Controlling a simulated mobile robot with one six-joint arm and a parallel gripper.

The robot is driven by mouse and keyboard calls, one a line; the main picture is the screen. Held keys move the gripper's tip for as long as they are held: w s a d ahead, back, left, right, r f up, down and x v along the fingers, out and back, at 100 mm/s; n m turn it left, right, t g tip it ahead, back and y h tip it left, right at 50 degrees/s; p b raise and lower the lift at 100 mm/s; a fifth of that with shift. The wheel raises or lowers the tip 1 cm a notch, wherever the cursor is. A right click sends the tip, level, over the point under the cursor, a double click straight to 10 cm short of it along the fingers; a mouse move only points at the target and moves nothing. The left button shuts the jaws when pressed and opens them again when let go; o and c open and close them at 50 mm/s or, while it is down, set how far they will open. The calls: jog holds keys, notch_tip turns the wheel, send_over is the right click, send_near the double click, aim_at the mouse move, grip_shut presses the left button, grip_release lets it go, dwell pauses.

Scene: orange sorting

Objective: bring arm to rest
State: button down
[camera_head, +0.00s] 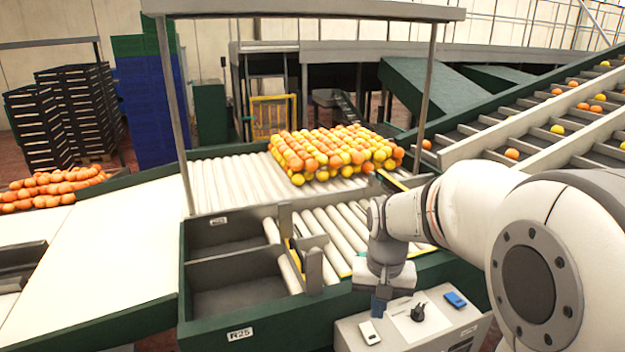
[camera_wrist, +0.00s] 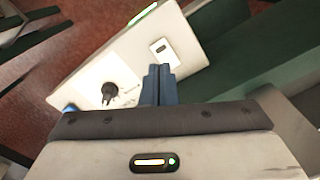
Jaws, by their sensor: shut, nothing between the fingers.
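My gripper (camera_head: 379,303) points down at the right of the sorting line in the head view, with my white arm reaching in from the right edge. In the wrist view its blue fingers (camera_wrist: 160,84) are together, with nothing between them. Below the fingers is a light box top (camera_head: 397,331) that carries a white device (camera_head: 369,332), a black knob on a pale plate (camera_head: 418,312) and a blue device (camera_head: 455,299). The height of the fingertips above it is hard to tell.
Oranges and yellow fruit (camera_head: 330,152) lie in a block on the roller bed. Two empty grey bins (camera_head: 237,272) sit in the green frame. A metal post (camera_head: 437,80) stands behind my arm. An inclined conveyor (camera_head: 540,130) carries scattered fruit. Black crates (camera_head: 65,115) are stacked at left.

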jog(key=s+r+n+t+b, duration=0.1)
jog(key=s+r+n+t, duration=0.1)
jog(key=s, duration=1.2)
jog(key=shift+r+t+b, duration=0.35)
jog(key=shift+r+t, duration=0.2)
jog(key=shift+t, duration=0.05)
jog(key=shift+s+a, duration=0.1)
jog(key=shift+a, duration=0.05)
dwell(5.8)
